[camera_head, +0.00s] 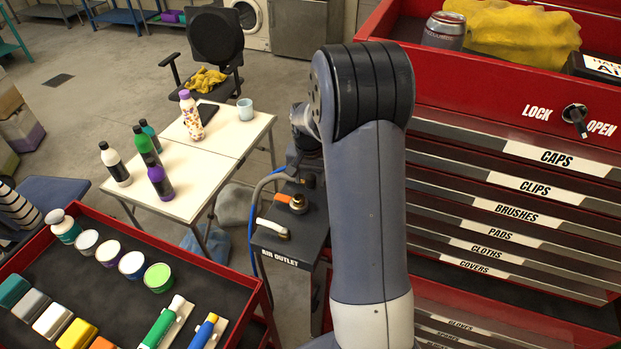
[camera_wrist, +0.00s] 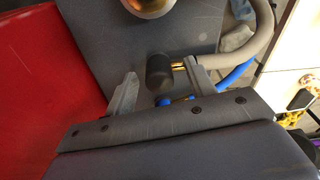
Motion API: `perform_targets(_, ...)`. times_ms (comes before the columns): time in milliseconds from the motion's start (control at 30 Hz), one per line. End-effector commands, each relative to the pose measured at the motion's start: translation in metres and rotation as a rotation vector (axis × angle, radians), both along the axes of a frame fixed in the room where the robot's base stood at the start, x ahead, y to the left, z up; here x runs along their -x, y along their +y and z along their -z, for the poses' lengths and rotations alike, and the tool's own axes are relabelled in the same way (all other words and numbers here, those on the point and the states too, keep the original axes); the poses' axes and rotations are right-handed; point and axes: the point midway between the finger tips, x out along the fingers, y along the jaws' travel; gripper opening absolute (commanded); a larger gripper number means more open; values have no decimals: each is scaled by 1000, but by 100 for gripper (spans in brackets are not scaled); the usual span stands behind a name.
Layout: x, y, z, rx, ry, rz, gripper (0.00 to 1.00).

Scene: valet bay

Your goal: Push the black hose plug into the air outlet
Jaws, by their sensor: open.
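In the wrist view my gripper (camera_wrist: 160,71) is open, with one finger on each side of the black hose plug (camera_wrist: 157,76). A grey hose (camera_wrist: 262,30) curves on the right. A round brass fitting at the top edge, partly cut off, appears to belong to the air outlet (camera_wrist: 150,4). In the head view the box labelled AIR OUTLET (camera_head: 284,250) stands left of my arm, with brass fittings on top. My arm hides much of my gripper and the plug there.
A red drawer cabinet (camera_head: 480,85) stands close on the right. A blue hose (camera_wrist: 235,74) runs near the right finger.

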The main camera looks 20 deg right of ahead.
Motion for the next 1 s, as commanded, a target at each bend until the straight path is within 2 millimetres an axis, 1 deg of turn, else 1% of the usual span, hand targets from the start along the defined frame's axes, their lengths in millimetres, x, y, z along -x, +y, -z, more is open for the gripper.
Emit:
perform_targets(333,0,0,1,0,0,1,51)
perform_targets(867,0,0,1,-1,1,1,8)
perform_targets(900,0,0,1,0,0,1,6)
perform_targets(1000,0,0,1,0,0,1,6)
